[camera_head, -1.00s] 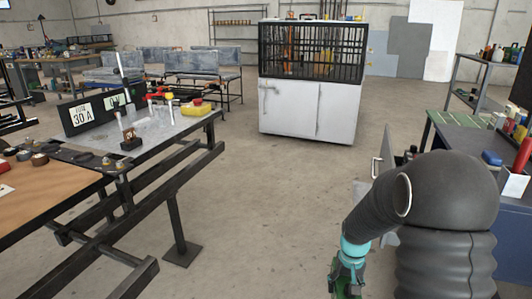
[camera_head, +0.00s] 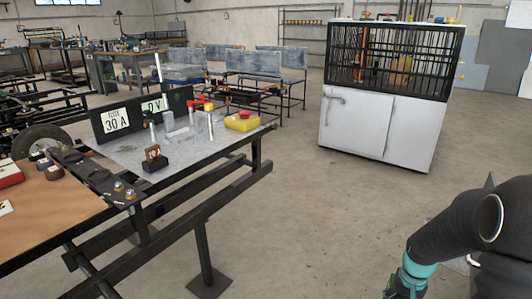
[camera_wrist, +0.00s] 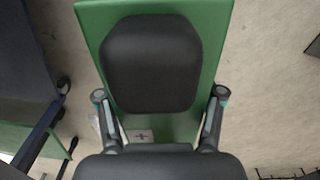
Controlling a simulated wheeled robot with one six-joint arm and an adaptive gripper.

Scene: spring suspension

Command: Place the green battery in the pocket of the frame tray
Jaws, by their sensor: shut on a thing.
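The green battery (camera_wrist: 170,122) fills the middle of the wrist view, with a large dark pad on its face and a small label marked with a plus. My gripper (camera_wrist: 158,95) is shut on it, one finger at each side. In the head view my arm is at the lower right, and the gripper and battery are mostly cut off by the bottom edge. The grey frame tray (camera_head: 205,150) lies on a black metal frame at the left, well away from my gripper. I cannot make out its pocket clearly.
On the tray stand a black panel with a "30 A" sign (camera_head: 117,120), a yellow-and-red part (camera_head: 241,122) and a small dark block (camera_head: 154,160). A brown-topped table (camera_head: 50,210) adjoins it. A white cabinet (camera_head: 375,125) stands behind. The floor between is clear.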

